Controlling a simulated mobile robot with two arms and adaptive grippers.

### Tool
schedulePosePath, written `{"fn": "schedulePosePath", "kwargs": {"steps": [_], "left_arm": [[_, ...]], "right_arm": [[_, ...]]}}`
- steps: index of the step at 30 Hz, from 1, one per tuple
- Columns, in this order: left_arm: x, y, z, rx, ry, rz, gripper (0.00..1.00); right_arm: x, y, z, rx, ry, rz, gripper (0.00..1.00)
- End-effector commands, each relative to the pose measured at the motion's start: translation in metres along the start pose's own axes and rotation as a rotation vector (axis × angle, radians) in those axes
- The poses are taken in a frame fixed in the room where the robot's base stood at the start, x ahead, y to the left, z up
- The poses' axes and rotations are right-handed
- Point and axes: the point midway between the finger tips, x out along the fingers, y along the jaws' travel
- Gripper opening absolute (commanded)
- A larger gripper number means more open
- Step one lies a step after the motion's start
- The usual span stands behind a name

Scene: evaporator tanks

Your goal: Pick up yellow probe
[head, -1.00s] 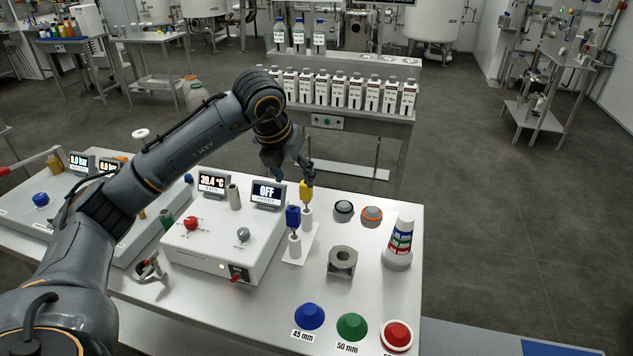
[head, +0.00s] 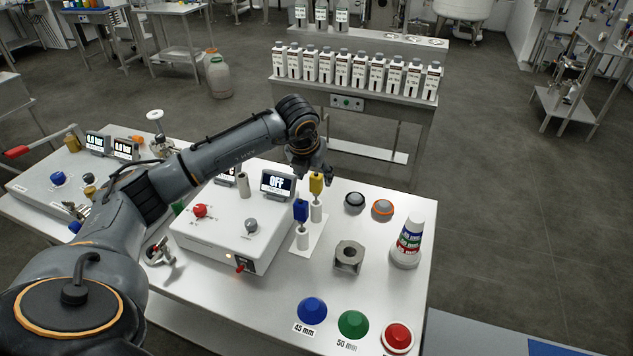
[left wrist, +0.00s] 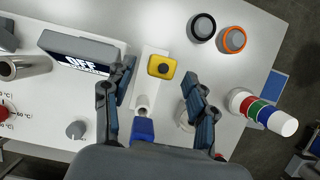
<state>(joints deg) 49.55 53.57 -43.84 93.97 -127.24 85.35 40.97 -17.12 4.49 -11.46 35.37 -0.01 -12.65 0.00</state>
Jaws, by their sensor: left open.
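The yellow probe (head: 316,184) stands upright in a white holder on a white plate (head: 318,238), just behind the blue probe (head: 301,210). In the left wrist view the yellow probe (left wrist: 162,67) shows from above, between and a little beyond the fingertips. The blue probe (left wrist: 143,129) is nearer the palm there. My left gripper (left wrist: 158,92) is open and empty, with one finger to each side of the probes. In the head view my left gripper (head: 314,172) is at the yellow probe's top; whether it touches is not clear. My right gripper is not in view.
The control box (head: 222,222) with the OFF display (head: 278,184) stands close left of the probes. A metal block (head: 348,257), two round knobs, a stack of cups (head: 407,243) and coloured cones (head: 353,324) are to the right and front.

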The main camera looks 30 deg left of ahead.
Motion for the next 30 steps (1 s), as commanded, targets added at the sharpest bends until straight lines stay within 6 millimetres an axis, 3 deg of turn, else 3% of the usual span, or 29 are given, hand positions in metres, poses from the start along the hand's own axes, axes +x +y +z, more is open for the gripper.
{"fn": "schedulePosePath", "kwargs": {"steps": [1,4,9,16,24,30], "left_arm": [[0.003,-0.001,0.002,0.0,0.005,0.001,0.57],[0.018,-0.001,0.002,-0.002,0.005,0.001,0.57],[0.037,-0.001,0.001,0.0,0.003,0.001,0.57],[0.04,-0.001,0.001,0.0,0.0,0.0,0.57],[0.04,-0.001,0.002,0.0,0.0,0.0,0.04],[0.039,-0.001,0.002,0.0,0.0,0.0,0.0]], "right_arm": [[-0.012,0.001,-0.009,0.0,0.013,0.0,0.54],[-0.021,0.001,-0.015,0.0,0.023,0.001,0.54],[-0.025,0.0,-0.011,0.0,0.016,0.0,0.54],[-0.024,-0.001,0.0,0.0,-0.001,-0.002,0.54],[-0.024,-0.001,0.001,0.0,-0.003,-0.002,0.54],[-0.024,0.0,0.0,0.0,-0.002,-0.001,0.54]]}}
